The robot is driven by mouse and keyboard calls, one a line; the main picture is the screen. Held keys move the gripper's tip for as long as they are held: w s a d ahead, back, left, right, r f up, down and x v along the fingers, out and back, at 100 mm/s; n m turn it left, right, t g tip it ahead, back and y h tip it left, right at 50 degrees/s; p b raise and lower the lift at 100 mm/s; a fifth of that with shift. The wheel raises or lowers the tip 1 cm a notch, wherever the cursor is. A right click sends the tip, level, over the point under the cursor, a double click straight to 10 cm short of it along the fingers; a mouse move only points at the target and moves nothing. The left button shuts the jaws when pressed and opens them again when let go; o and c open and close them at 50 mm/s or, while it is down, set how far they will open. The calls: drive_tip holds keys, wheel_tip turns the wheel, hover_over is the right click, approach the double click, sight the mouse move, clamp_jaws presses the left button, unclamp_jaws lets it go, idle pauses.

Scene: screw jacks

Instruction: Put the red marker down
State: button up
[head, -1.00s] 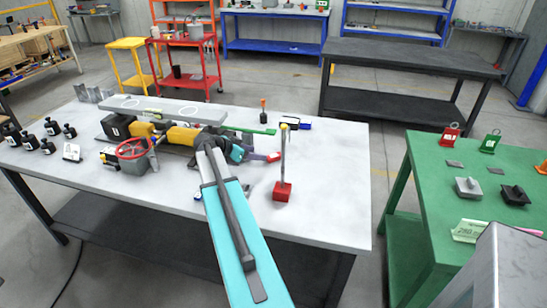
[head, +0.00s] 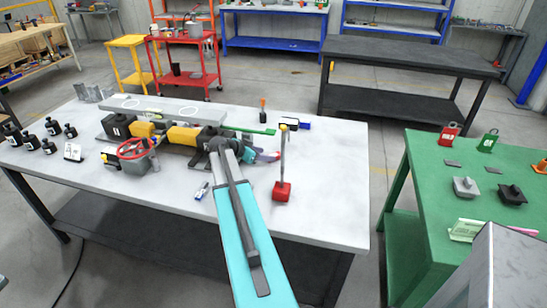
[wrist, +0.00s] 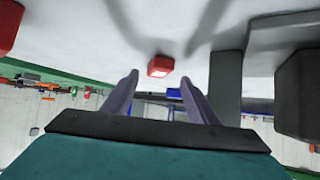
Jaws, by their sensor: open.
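My gripper (head: 256,154) is at the table's middle, behind my cyan arm link, pointing right. In the wrist view its two purple fingers (wrist: 160,92) stand apart with nothing visibly held between them. A red block (head: 282,192) with an upright post stands on the table to the right of the gripper. A red block (wrist: 160,67), probably this one, shows beyond the fingers in the wrist view.
The pale table (head: 335,205) is clear at its right front. A white and blue marker-like item (head: 201,191) lies left of my arm. A green table (head: 425,195) stands right.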

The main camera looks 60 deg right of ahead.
sight(271, 154)
drive_tip(key=p+x, duration=0.2)
drive_tip(key=x, duration=0.1)
drive_tip(key=shift+s+d+r, duration=0.15)
drive_tip(key=shift+s+d, duration=0.05)
drive_tip(key=shift+d, duration=0.1)
drive_tip(key=shift+s+d+f, duration=0.15)
drive_tip(key=shift+d+f, duration=0.25)
drive_tip(key=shift+c, duration=0.5)
drive_tip(key=c, duration=1.2)
drive_tip(key=shift+c, duration=0.2)
drive_tip(key=shift+r, duration=0.1)
